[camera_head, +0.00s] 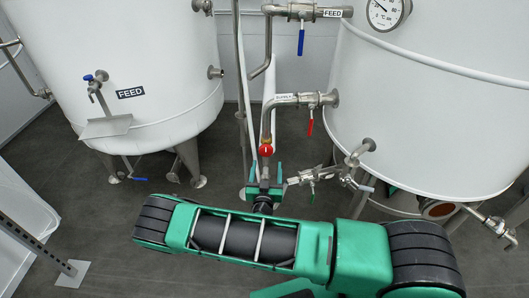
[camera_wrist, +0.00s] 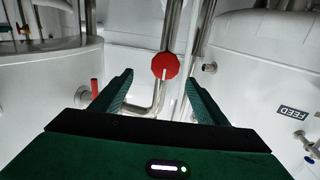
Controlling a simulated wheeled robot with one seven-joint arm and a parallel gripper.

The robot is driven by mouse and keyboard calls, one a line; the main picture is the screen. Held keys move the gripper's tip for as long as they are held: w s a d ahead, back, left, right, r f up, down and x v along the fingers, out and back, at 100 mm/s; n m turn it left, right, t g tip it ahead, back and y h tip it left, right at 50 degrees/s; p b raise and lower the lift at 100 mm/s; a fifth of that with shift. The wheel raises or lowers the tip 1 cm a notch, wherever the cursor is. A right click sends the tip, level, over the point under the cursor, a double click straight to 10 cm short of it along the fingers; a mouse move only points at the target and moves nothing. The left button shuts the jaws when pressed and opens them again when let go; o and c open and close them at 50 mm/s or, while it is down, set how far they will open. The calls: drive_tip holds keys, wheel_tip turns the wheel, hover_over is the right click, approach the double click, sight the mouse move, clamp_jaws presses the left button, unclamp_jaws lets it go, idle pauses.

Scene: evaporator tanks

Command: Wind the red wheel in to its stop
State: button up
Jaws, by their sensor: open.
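The red wheel (camera_head: 266,150) is a small red knob on the vertical pipe between the two white tanks. In the wrist view the red wheel (camera_wrist: 166,66) shows as a many-sided red disc with a pale mark, just beyond the fingertips and between them in the picture. My gripper (camera_head: 265,172) is open, with its two green fingers pointing toward the wheel, a little below it in the head view. In the wrist view my gripper (camera_wrist: 158,80) is empty, and a gap seems to lie between the fingertips and the wheel. Nothing hides the wheel's face.
White tanks stand left (camera_head: 130,60) and right (camera_head: 430,110). A red-handled valve (camera_head: 310,122) and a blue-handled valve (camera_head: 301,40) hang from pipes above right. Vertical pipes (camera_head: 240,60) run close left.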

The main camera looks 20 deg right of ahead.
sight(265, 152)
drive_tip(key=x, duration=0.7)
drive_tip(key=a+x, duration=0.1)
drive_tip(key=x, duration=0.2)
drive_tip(key=shift+w+f, duration=0.2)
drive_tip(key=shift+w, duration=0.25)
drive_tip(key=shift+n, duration=0.3)
drive_tip(key=c, duration=1)
